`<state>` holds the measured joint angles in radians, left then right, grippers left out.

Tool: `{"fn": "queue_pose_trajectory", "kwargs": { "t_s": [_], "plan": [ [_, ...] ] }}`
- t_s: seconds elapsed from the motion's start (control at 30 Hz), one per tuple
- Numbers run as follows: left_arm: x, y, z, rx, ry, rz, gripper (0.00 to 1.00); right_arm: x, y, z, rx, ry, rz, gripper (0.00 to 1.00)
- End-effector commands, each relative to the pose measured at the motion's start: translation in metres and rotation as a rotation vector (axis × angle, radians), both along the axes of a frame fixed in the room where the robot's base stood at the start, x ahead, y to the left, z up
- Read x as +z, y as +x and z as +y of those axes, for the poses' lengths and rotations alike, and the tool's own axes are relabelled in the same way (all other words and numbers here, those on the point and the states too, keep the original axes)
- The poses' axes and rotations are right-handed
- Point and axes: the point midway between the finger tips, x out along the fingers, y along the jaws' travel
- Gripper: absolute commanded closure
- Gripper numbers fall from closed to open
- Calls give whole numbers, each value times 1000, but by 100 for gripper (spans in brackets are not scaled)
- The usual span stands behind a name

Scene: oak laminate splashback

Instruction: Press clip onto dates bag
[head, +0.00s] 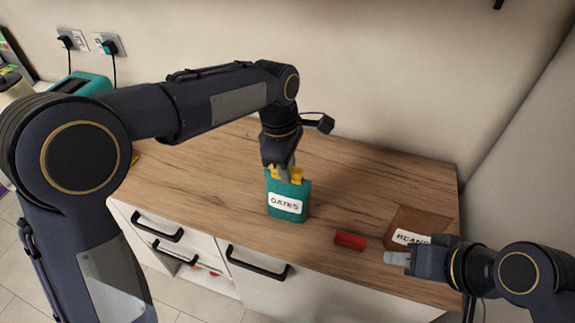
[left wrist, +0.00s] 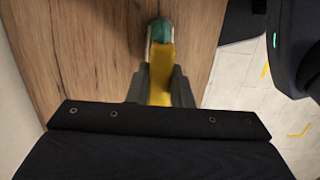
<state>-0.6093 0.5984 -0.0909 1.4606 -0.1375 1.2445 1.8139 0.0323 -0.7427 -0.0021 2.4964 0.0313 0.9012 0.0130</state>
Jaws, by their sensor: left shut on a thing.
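The teal dates bag (head: 288,206) stands upright on the wooden worktop, its white label facing me. My left gripper (head: 285,178) points down at the bag's top edge and is shut on a yellow clip (head: 292,173). The clip is at the bag's top; I cannot tell how far it sits over the edge. In the left wrist view the yellow clip (left wrist: 160,75) lies between the fingers, with the teal bag (left wrist: 159,32) at its far end. My right gripper (head: 397,258) is at the lower right, beside the beans bag; its opening is unclear.
A red block-like object (head: 350,241) lies on the worktop (head: 345,190), right of the dates bag. The brown beans bag (head: 420,222) is further right, partly behind my right gripper. A drawer (head: 175,256) below the worktop appears partly open. A teal appliance (head: 88,85) stands at the back left.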

Motion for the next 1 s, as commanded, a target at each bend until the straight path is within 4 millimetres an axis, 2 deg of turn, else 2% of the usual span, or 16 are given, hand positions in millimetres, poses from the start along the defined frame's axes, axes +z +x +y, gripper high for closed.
{"fn": "queue_pose_trajectory", "kwargs": {
  "t_s": [0.2, 0.23, 0.4, 0.6, 0.8, 1.0],
  "plan": [
    [0, 0, 0, 0, 0, 0, 100, 0, 0, 0, 0, 0, 0, 64],
    [0, 0, 0, 0, 0, 0, 79, 0, 0, 0, 0, 0, 0, 64],
    [0, 0, 0, 0, 0, 0, 57, 0, 0, 0, 0, 0, 0, 64],
    [0, 0, 0, 0, 0, -1, 55, 0, 0, 0, 0, 0, 0, 64],
    [0, 0, 0, 0, 0, -1, 34, 0, 0, 0, 0, 0, 0, 64],
    [0, 0, 0, 0, 0, -1, 34, 0, 0, 0, 0, 0, 0, 64]
  ]
}}
